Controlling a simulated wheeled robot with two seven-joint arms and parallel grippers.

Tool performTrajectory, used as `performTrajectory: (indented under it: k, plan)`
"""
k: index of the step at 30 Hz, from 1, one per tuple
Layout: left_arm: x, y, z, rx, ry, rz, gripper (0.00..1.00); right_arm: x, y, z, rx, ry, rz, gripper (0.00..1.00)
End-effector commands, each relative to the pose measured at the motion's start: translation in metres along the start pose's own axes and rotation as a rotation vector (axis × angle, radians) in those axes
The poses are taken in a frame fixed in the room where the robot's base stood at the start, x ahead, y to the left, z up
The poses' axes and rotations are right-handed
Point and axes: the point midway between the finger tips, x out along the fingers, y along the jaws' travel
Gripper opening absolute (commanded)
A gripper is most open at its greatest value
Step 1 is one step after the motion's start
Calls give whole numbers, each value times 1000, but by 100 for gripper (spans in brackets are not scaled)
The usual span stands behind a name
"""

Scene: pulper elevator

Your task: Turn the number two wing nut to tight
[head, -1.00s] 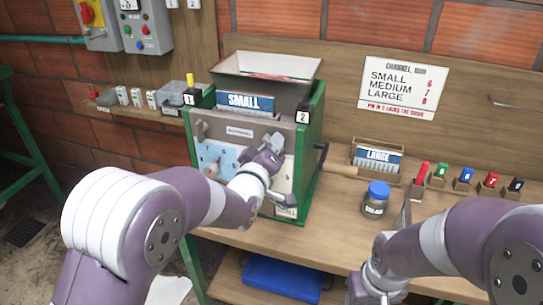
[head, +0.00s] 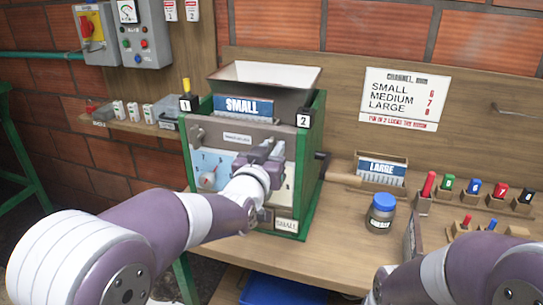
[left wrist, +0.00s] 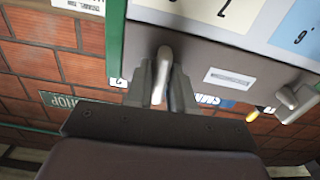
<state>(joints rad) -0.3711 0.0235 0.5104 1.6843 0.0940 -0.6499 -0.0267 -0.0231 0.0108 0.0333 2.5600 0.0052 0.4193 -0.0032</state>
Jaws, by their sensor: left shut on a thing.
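The pulper (head: 236,139) has a grey front plate in a green frame, with a blue SMALL sign (head: 243,106) and a number 2 tag (head: 303,119) at its upper right. My left gripper (head: 267,150) is at the plate's right side, below that tag. In the left wrist view, the grey number two wing nut (left wrist: 162,66) stands between the fingers of my left gripper (left wrist: 164,82), which is shut on it. In the head view the gripper hides this nut. The number one wing nut (head: 199,135) is on the plate's left side. My right gripper is out of view.
A jar with a blue lid (head: 381,213), a LARGE sign (head: 382,170) in a wooden holder and several coloured pins stand on the bench to the right. A wooden-handled crank (head: 345,179) sticks out of the pulper's right side. The channel chart (head: 404,98) hangs behind.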

Motion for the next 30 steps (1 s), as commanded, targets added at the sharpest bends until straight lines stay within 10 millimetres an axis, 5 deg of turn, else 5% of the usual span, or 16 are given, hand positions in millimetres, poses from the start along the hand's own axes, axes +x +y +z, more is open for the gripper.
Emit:
performTrajectory:
  k: [20,21,23,30]
  plan:
    - [0,0,1,65,-2,0,0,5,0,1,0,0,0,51]
    - [0,0,1,64,-2,0,26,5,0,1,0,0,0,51]
    - [0,0,1,64,-2,0,46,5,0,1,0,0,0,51]
    - [0,0,0,64,-1,0,48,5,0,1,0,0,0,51]
